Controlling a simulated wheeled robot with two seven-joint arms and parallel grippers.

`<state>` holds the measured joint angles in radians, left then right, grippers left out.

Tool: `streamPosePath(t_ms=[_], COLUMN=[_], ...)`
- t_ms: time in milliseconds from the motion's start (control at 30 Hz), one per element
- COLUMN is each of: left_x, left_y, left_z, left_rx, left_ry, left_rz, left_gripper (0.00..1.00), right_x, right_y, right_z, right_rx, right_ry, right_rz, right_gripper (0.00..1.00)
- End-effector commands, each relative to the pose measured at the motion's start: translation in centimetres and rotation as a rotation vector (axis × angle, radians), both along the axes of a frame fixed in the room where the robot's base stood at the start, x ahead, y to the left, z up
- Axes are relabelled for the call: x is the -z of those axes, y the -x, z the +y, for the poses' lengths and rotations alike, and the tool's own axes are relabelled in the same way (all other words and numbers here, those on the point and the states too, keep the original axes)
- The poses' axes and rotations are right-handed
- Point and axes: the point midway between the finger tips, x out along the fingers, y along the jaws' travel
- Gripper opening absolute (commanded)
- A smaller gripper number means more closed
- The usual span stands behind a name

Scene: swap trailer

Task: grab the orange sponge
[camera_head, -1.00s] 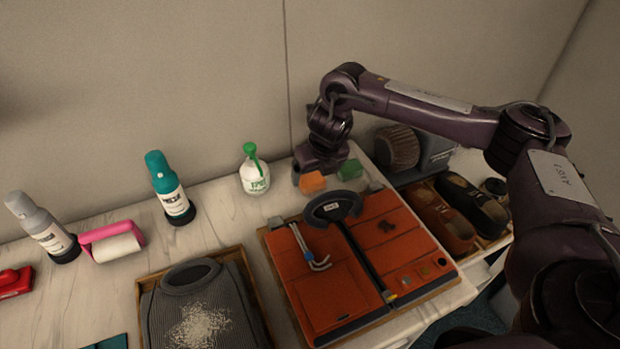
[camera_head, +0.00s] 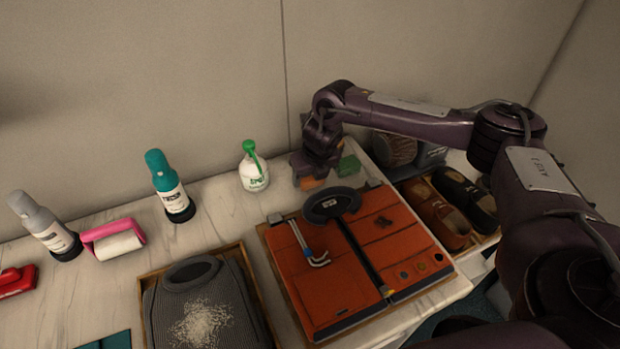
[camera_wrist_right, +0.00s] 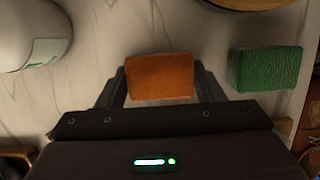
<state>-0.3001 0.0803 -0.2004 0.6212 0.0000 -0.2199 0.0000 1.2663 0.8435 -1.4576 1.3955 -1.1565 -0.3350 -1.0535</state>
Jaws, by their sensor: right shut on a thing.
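The orange sponge (camera_head: 311,183) is at the back of the table, partly hidden under my right gripper (camera_head: 315,176) in the head view. In the right wrist view the orange sponge (camera_wrist_right: 160,76) sits between the two fingers of my right gripper (camera_wrist_right: 160,82), which are shut on it. Whether it touches the table cannot be told. A green sponge (camera_head: 348,165) lies just to its right, apart from the gripper; it also shows in the right wrist view (camera_wrist_right: 266,69). My left gripper is not in view.
A white bottle with a green top (camera_head: 254,172) stands left of the gripper. An orange case (camera_head: 325,290) with a dark ring-shaped thing (camera_head: 345,207) lies in front. A tray of shoes (camera_head: 437,212) is at the right. The wall (camera_head: 200,70) is close behind.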

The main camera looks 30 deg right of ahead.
Motion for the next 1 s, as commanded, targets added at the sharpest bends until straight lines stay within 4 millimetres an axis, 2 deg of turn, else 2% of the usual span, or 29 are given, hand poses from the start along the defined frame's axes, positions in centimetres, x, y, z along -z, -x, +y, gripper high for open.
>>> streamPosePath(t_ms=[267,467,567,767,900,1000], left_x=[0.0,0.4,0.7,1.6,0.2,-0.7], left_y=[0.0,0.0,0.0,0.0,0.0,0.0], left_z=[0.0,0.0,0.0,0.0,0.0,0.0], left_rx=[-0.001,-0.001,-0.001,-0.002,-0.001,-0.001], left_ry=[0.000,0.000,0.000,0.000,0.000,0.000], left_rz=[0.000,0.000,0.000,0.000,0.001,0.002], left_gripper=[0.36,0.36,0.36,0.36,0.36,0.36], right_x=[-0.2,-2.0,-3.8,-8.9,-13.3,-15.6], right_y=[0.0,-0.1,-0.1,-0.1,-0.2,-0.1], right_z=[0.0,0.0,0.1,0.1,0.0,-0.1], right_rx=[0.000,0.001,-0.002,-0.002,-0.001,0.000], right_ry=[0.000,-0.001,-0.001,-0.001,0.002,0.003], right_rz=[-0.001,-0.004,-0.005,-0.007,-0.008,-0.006], right_gripper=[0.40,0.40,0.40,0.40,0.40,0.40])
